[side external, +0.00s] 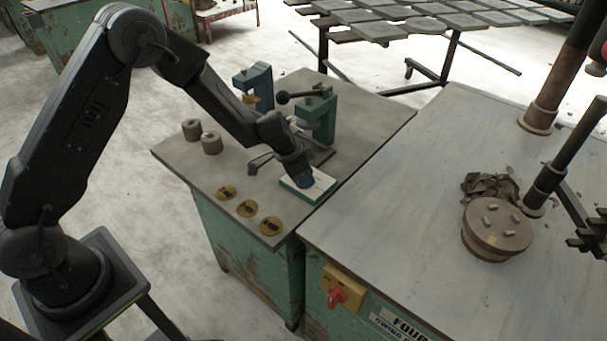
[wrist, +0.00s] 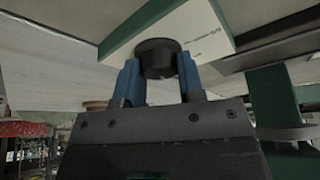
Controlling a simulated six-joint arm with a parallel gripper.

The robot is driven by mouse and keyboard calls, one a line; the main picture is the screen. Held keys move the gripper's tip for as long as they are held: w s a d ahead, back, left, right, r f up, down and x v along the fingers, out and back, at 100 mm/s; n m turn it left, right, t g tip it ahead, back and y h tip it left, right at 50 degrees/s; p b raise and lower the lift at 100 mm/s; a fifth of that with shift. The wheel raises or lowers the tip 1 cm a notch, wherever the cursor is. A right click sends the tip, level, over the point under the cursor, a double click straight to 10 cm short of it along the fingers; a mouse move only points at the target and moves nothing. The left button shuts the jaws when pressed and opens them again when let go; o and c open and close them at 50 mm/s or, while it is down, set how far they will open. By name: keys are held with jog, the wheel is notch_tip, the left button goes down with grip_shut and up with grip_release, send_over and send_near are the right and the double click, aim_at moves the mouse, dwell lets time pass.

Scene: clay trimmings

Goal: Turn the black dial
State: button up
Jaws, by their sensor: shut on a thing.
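The black dial (wrist: 158,47) shows in the wrist view, a round dark knob on a white panel with a green edge (wrist: 205,32). My gripper (wrist: 158,70) has one blue finger on either side of the dial and is shut on it. In the side external view the white and green panel (side external: 322,188) lies near the front right edge of the grey bench top. My gripper (side external: 304,181) reaches down onto it there. The dial is hidden behind the fingers in that view. I cannot read the panel's small markings.
A green clamp-like stand (side external: 325,115) with a black-knobbed lever stands close behind my wrist, and a blue one (side external: 255,82) farther left. Two grey cylinders (side external: 211,143) stand left. A larger table (side external: 400,190) adjoins at right.

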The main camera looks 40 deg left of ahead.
jog(key=m+g+h, duration=0.1)
jog(key=m, duration=0.3)
jog(key=shift+a, duration=0.1)
jog(key=shift+m+g+h, duration=0.5)
jog(key=shift+m+g, duration=0.2)
jog(key=shift+m, duration=1.2)
jog(key=o, duration=0.9)
jog(key=shift+r, duration=0.1)
jog(key=v, duration=0.7)
jog(key=shift+w+a+r, duration=0.1)
